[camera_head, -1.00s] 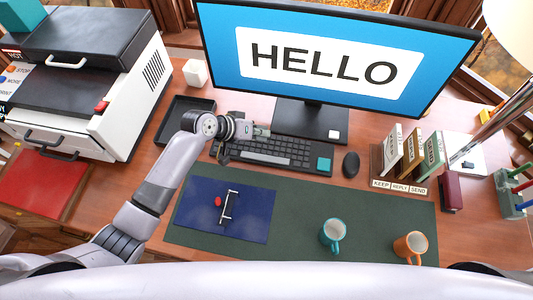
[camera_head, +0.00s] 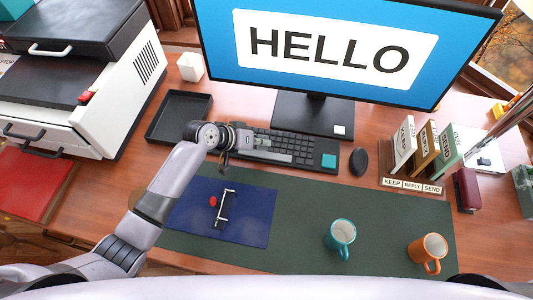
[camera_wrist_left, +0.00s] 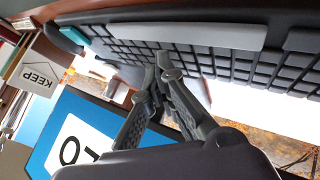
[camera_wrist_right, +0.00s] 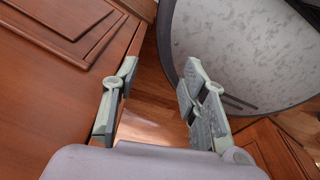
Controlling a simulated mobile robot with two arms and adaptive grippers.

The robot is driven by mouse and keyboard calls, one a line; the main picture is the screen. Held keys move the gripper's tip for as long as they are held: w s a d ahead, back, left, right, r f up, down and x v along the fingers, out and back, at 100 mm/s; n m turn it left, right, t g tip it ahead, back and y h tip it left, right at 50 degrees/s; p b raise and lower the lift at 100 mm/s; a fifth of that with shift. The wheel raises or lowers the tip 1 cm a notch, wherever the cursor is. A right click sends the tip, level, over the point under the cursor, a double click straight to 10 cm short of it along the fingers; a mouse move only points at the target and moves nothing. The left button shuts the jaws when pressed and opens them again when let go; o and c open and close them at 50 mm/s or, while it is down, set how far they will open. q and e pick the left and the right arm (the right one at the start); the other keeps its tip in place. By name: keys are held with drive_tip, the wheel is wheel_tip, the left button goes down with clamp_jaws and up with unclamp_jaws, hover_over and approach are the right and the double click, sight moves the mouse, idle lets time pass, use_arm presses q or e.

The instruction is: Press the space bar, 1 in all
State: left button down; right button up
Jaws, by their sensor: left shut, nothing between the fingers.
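The black keyboard (camera_head: 285,150) lies in front of the monitor, with a teal key block at its right end. My left gripper (camera_head: 226,158) is over the keyboard's left part and hides some keys. In the left wrist view the space bar (camera_wrist_left: 205,36) is the long, lighter grey key. The shut, empty fingertips of my left gripper (camera_wrist_left: 163,62) show right beside it; I cannot tell whether they touch the keys. My right gripper (camera_wrist_right: 160,67) is open and empty, over the floor beside a wooden edge, away from the keyboard.
The monitor (camera_head: 345,50) reads HELLO. A black mouse (camera_head: 358,161) is right of the keyboard, a black tray (camera_head: 180,118) left. Teal (camera_head: 341,238) and orange (camera_head: 427,253) mugs and a blue folder (camera_head: 245,225) lie on the green mat (camera_head: 310,215) in front.

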use_arm(q)
drive_tip(key=shift+s+a+r, duration=0.1)
drive_tip(key=shift+s, duration=0.3)
use_arm(e)
drive_tip(key=shift+s+d+r, duration=0.1)
drive_tip(key=shift+s+d, duration=0.1)
drive_tip(key=shift+s, duration=0.5)
use_arm(q)
drive_tip(key=shift+w, duration=0.2)
use_arm(e)
drive_tip(key=shift+w+d, duration=0.15)
drive_tip(key=shift+w, duration=0.1)
use_arm(q)
drive_tip(key=shift+s+f, duration=0.1)
drive_tip(key=shift+f, duration=0.1)
drive_tip(key=shift+f, duration=0.3)
use_arm(e)
drive_tip(key=shift+f, duration=0.2)
